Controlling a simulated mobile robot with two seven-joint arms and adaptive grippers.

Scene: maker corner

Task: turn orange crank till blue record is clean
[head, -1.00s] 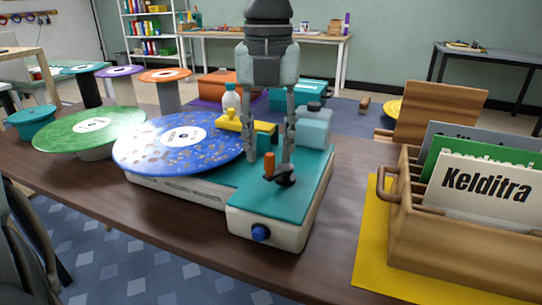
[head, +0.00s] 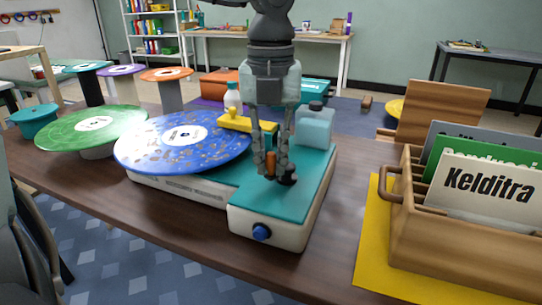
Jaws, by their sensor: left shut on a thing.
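The blue record (head: 205,157) lies flat on the teal and white cleaning machine (head: 312,187). Brown and pale specks are spread over its surface. The orange crank handle (head: 271,163) stands upright on a black base at the machine's right part. My left gripper (head: 271,172) points down with its fingers closed around the orange crank handle. The fingers hide part of the handle. A yellow arm (head: 240,122) reaches over the back of the record. The right gripper is not in view.
A wooden crate (head: 450,255) with record sleeves stands on a yellow mat (head: 364,262) at the right. A green record (head: 75,135) on a stand is at the left. A small bottle (head: 232,98) and a pale blue tank (head: 315,130) stand behind. The front table edge is bare.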

